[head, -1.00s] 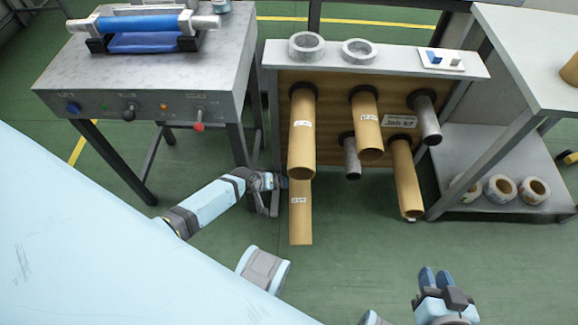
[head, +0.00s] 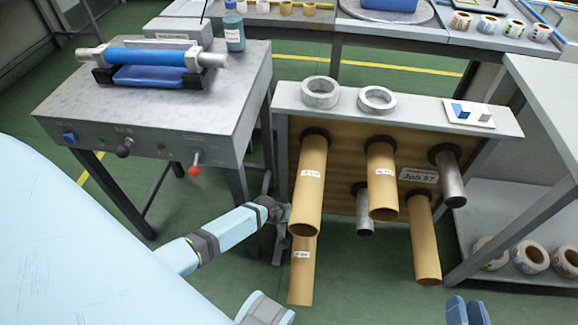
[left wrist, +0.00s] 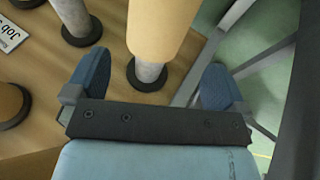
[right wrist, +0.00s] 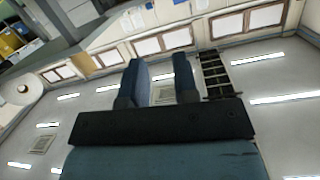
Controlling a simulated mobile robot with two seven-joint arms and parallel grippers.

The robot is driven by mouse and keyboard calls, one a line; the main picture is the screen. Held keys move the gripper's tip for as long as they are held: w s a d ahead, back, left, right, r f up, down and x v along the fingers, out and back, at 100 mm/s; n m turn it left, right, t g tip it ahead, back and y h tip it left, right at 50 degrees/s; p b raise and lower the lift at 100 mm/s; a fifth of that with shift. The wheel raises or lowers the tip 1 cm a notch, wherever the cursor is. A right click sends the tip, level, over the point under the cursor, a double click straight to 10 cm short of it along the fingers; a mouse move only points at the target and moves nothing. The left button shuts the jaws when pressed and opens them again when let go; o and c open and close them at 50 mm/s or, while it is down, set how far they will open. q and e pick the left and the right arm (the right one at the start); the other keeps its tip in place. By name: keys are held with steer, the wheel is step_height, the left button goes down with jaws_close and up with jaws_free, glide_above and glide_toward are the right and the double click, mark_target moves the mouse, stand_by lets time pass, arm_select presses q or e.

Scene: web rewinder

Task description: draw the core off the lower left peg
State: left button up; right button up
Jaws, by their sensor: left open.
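The lower left core (head: 302,272) is a long tan tube with a small white label, partly behind the upper left core (head: 310,190) in the head view. In the left wrist view the core (left wrist: 160,28) sits on its steel peg (left wrist: 150,73). A bare stretch of peg shows between the core and the dark collar at the board. My left gripper (left wrist: 155,85) is open, with a finger on each side of the peg and core, apparently not touching. In the head view it is partly hidden beside the cores. My right gripper (right wrist: 160,72) is open and empty, pointing away from the rack.
Other cores hang at the upper middle (head: 382,185) and lower right (head: 423,240). Bare steel pegs show at the upper right (head: 450,180) and lower middle (head: 364,212). A grey machine table (head: 150,110) stands at left and a shelf (head: 540,225) with label rolls at right.

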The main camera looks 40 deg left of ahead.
arm_select(q)
steer(key=b+x, duration=0.4)
steer(key=shift+f, duration=0.2)
arm_select(e)
step_height(320, 180, up, 6)
steer(key=a+t+y, duration=0.3)
arm_select(q)
steer(key=b+x, duration=0.3)
steer(key=x, duration=0.1)
steer(key=shift+w+f+b, duration=0.1)
steer(key=shift+w+b, duration=0.05)
steer(key=shift+b, duration=0.15)
steer(key=shift+w+d+f+b, duration=0.3)
steer(key=shift+w+f+b, duration=0.1)
steer(key=shift+f+b, duration=0.1)
arm_select(e)
step_height(320, 180, down, 6)
steer(key=g, duration=0.2)
steer(key=shift+w+n+g, duration=0.2)
steer(key=shift+n+g, duration=0.1)
steer(key=shift+n, duration=0.1)
arm_select(q)
steer(key=c, duration=0.9)
steer(key=shift+r, duration=0.1)
steer(key=shift+c, duration=0.2)
steer(key=shift+r+p, duration=0.1)
steer(key=shift+p, duration=0.3)
arm_select(e)
steer(key=shift+w+r, duration=0.1)
steer(key=shift+r, duration=0.15)
